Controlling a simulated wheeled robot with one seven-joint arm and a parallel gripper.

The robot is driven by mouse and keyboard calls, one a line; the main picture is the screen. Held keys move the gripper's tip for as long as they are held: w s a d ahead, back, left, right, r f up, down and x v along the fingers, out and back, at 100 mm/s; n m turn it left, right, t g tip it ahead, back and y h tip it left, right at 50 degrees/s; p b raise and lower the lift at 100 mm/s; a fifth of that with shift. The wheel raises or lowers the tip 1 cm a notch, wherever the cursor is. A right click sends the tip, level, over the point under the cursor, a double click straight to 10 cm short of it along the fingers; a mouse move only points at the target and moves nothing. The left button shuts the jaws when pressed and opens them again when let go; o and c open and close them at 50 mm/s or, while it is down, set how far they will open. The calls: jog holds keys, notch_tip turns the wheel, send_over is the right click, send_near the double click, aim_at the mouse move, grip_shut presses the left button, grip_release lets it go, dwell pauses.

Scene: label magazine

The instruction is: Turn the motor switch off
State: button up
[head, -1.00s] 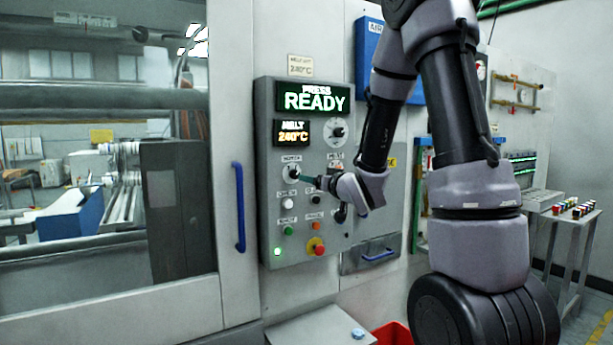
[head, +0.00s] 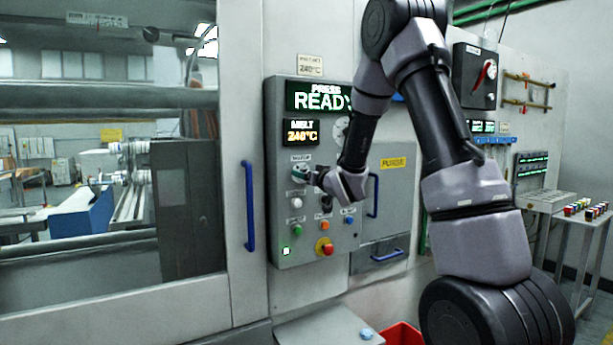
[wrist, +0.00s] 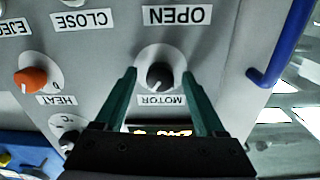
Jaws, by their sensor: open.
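The motor switch (wrist: 160,76) is a dark rotary knob on a pale round plate, above its MOTOR label in the upside-down wrist view. In the head view the motor switch (head: 299,174) is on the left of the grey control panel (head: 283,230), partly hidden by my gripper. My gripper (wrist: 162,76) is open, with one green finger on each side of the knob; I cannot tell whether they touch it. In the head view my gripper (head: 305,174) reaches the panel from the right. The display (head: 318,97) reads PRESS READY.
An orange heat knob (wrist: 32,79) is beside the motor switch in the wrist view. Push buttons and a red emergency stop (head: 325,247) are lower on the panel. A blue door handle (head: 249,205) stands left of the panel. A red bin (head: 402,335) is below.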

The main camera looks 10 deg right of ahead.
grip_shut()
jog(key=shift+n, duration=0.3)
jog(key=shift+f+n, duration=0.1)
jog(key=shift+n, duration=6.7)
